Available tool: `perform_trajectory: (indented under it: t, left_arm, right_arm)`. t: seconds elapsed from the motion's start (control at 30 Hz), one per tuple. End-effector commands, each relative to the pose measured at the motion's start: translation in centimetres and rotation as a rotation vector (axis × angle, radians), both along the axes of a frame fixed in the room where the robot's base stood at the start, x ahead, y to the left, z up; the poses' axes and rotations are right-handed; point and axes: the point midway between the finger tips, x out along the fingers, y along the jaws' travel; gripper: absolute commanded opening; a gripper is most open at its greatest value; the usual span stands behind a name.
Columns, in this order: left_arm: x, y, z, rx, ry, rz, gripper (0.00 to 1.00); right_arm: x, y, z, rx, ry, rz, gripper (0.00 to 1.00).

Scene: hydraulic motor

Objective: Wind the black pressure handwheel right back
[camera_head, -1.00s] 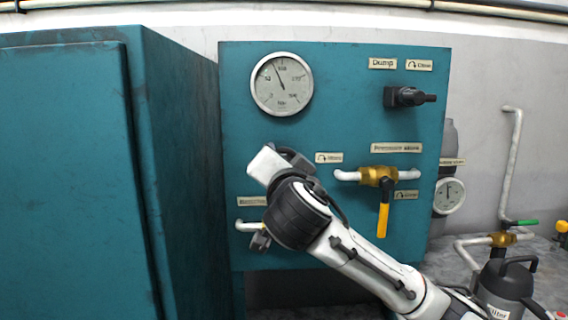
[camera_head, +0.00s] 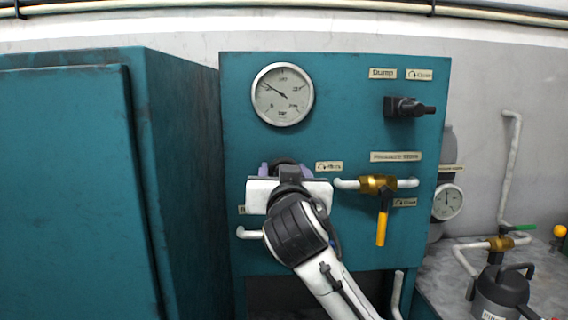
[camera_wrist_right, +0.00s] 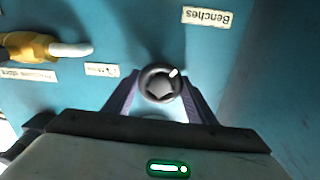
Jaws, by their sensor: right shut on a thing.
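The black handwheel (camera_wrist_right: 160,83) is round with a white mark on its rim. It sits between the two purple-grey fingers of my right gripper (camera_wrist_right: 160,96) in the right wrist view. The gripper is shut on it. In the head view my right gripper (camera_head: 286,170) faces the teal panel (camera_head: 345,95), its white body nearly level, and hides most of the handwheel. The pressure gauge (camera_head: 282,94) is above the gripper, its needle pointing up and left. My left gripper is not in view.
Right of my gripper is a brass valve (camera_head: 377,184) with a yellow-ended lever hanging down. A black dump knob (camera_head: 408,106) sticks out at upper right. A teal cabinet (camera_head: 70,190) stands forward on the left. A white pipe (camera_head: 250,233) runs below the gripper.

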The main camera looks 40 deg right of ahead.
Motion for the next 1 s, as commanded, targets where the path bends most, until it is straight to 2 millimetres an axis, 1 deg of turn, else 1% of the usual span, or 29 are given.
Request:
perform_trajectory:
  t: [0.03, 0.43, 0.7, 1.0]
  left_arm:
    - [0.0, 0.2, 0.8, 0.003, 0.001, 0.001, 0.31]
    - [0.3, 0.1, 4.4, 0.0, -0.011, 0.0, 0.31]
    - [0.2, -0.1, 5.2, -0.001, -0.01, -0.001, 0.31]
    - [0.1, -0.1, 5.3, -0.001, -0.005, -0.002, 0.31]
  right_arm:
    - [0.0, 0.0, 0.2, -0.037, 0.031, -0.001, 0.28]
    - [0.0, 0.1, 0.1, -0.341, 0.218, 0.0, 0.28]
    - [0.1, 0.1, -0.1, -0.482, 0.302, 0.002, 0.28]
    - [0.1, 0.2, -0.2, -0.552, 0.344, 0.002, 0.28]
